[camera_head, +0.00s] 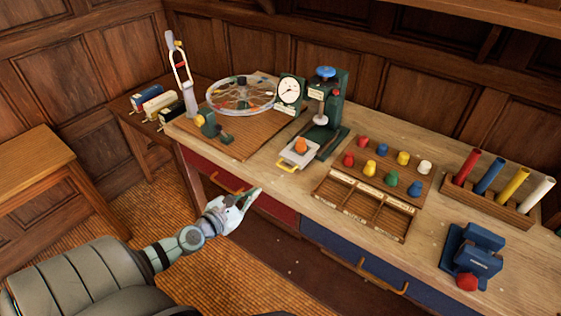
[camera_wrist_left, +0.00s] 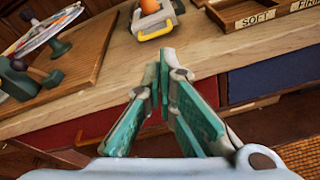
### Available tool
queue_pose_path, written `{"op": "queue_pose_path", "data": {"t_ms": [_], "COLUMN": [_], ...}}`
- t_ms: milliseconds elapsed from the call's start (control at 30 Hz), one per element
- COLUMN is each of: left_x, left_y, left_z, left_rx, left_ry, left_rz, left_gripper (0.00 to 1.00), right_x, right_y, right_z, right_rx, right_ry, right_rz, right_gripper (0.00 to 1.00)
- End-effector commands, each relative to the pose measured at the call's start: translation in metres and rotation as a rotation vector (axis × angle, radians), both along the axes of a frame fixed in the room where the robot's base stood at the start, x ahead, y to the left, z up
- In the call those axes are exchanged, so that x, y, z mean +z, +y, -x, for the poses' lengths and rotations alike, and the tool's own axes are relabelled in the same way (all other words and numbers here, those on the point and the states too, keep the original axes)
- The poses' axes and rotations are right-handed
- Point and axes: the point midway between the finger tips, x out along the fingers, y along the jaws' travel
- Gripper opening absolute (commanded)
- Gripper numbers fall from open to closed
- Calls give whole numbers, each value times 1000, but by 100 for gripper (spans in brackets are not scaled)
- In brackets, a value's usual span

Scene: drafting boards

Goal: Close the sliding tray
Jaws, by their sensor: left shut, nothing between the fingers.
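The sliding tray (camera_head: 289,158) is pale with a yellow handle (camera_head: 286,168) at its front. It sticks out from the foot of the dark green press (camera_head: 337,110), and an orange piece (camera_head: 300,146) sits on it. In the left wrist view the tray's yellow handle (camera_wrist_left: 156,34) is just beyond my fingertips. My left gripper (camera_head: 252,194) is shut and empty, in front of the bench edge and short of the handle, apart from it. It also shows in the left wrist view (camera_wrist_left: 166,68). My right gripper is out of view.
A round dial (camera_head: 289,91) stands beside the press. A board with a wheel (camera_head: 241,94) is to the left. A peg board (camera_head: 385,172) with a compartment box (camera_head: 365,207) is to the right. A red drawer (camera_head: 217,176) and blue drawer (camera_head: 330,255) lie below.

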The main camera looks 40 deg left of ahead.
Motion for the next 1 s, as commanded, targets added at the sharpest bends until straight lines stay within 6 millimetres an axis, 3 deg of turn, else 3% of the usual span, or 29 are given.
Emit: {"op": "queue_pose_path", "data": {"t_ms": [33,100,200,367,800,1000], "left_x": [-1,-1,-2,-7,-32,-34], "left_y": [-1,0,-1,-1,5,5], "left_z": [-2,-4,-10,-32,-119,-138], "left_rx": [41,81,93,92,96,95], "left_ry": [-18,-27,-31,-33,-29,-28], "left_rz": [152,287,349,353,353,351], "left_gripper": [0,0,0,0,0,0], "right_x": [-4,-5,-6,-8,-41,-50], "right_y": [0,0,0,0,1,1], "right_z": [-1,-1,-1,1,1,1], "right_rx": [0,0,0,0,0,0], "right_ry": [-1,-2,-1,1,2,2], "right_rz": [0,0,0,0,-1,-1], "right_gripper": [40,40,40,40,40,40]}}
